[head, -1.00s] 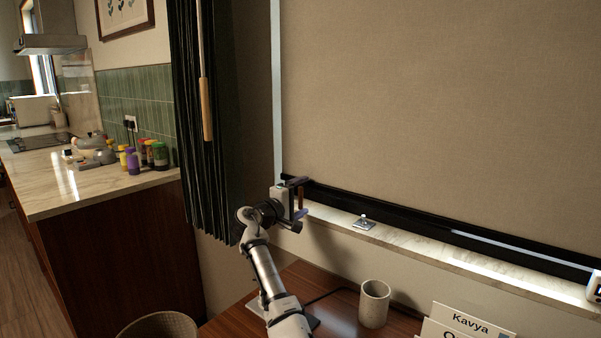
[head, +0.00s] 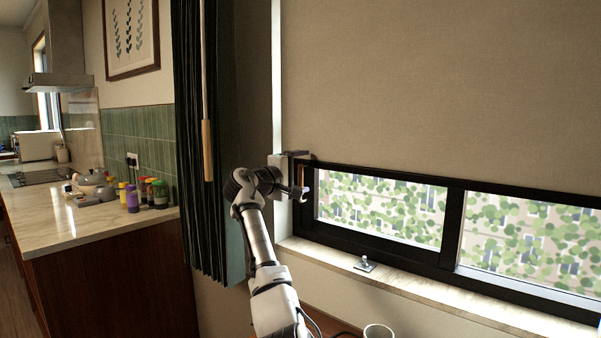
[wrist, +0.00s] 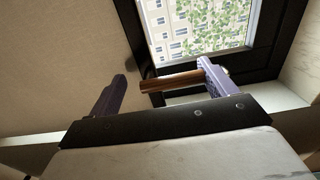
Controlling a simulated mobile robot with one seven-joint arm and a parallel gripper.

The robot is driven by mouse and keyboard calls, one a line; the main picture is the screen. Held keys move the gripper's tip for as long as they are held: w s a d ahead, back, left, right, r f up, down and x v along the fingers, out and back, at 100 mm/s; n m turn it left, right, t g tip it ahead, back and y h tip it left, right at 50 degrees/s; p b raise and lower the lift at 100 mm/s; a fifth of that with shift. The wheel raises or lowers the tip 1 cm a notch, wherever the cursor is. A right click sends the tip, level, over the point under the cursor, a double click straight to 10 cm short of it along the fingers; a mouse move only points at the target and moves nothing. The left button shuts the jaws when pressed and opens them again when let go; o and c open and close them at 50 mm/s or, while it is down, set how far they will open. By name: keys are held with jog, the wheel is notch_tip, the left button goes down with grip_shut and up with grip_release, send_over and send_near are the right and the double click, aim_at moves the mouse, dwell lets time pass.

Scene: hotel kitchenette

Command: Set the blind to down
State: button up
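The beige blind (head: 430,85) covers the upper part of the window, and its bottom edge hangs well above the sill. Bare glass (head: 385,205) with greenery outside shows below it. My gripper (head: 303,174) is at the blind's lower left corner, by the window frame. In the wrist view my gripper (wrist: 162,88) has its two purple fingers wide apart. A brown wooden pull (wrist: 170,82) lies between them, its right end close to the right finger and a clear gap to the left one. Whether it touches the right finger I cannot tell.
A dark green curtain (head: 203,215) with a wooden-handled rod (head: 207,150) hangs left of my arm. The marble sill (head: 420,288) carries a small metal fitting (head: 365,264). A cup (head: 377,331) stands below. A counter (head: 95,225) with jars is at the left.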

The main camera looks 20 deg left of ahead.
jog(key=shift+r, duration=0.15)
jog(key=b+v, duration=0.2)
jog(key=shift+s+a+b, duration=0.15)
jog(key=shift+s+b, duration=0.2)
jog(key=b+v, duration=0.6)
jog(key=v, duration=0.7)
dwell(0.8)
jog(key=shift+s, duration=0.1)
jog(key=shift+c, duration=0.2)
